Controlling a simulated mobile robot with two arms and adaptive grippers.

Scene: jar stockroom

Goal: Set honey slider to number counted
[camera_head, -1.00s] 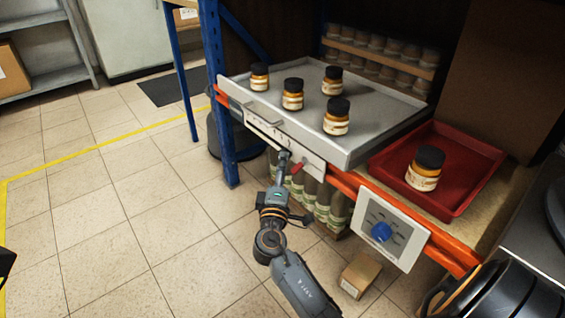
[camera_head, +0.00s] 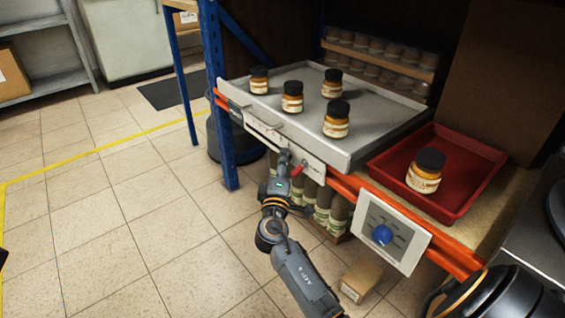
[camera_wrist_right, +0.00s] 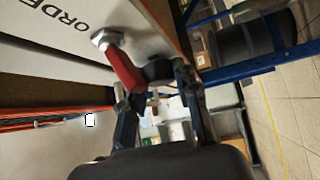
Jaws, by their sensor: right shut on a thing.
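The slider panel (camera_head: 256,127) is a pale strip on the front edge below the grey tray. My right gripper (camera_head: 285,156) is at the right part of this strip. In the right wrist view, my right gripper (camera_wrist_right: 157,82) is shut on a dark round knob (camera_wrist_right: 157,70), which looks like the slider's knob. The scale under the fingers is hidden in the head view. A red lever (camera_wrist_right: 122,65) on a metal nut sits beside the knob; it also shows in the head view (camera_head: 297,170). Several honey jars (camera_head: 292,97) stand upright, spread on the grey tray (camera_head: 385,118).
One more jar (camera_head: 424,172) stands in a red tray (camera_head: 462,207) at the right. Bottles (camera_head: 322,212) and a carton (camera_head: 361,281) are under the shelf. The tiled floor at left is free.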

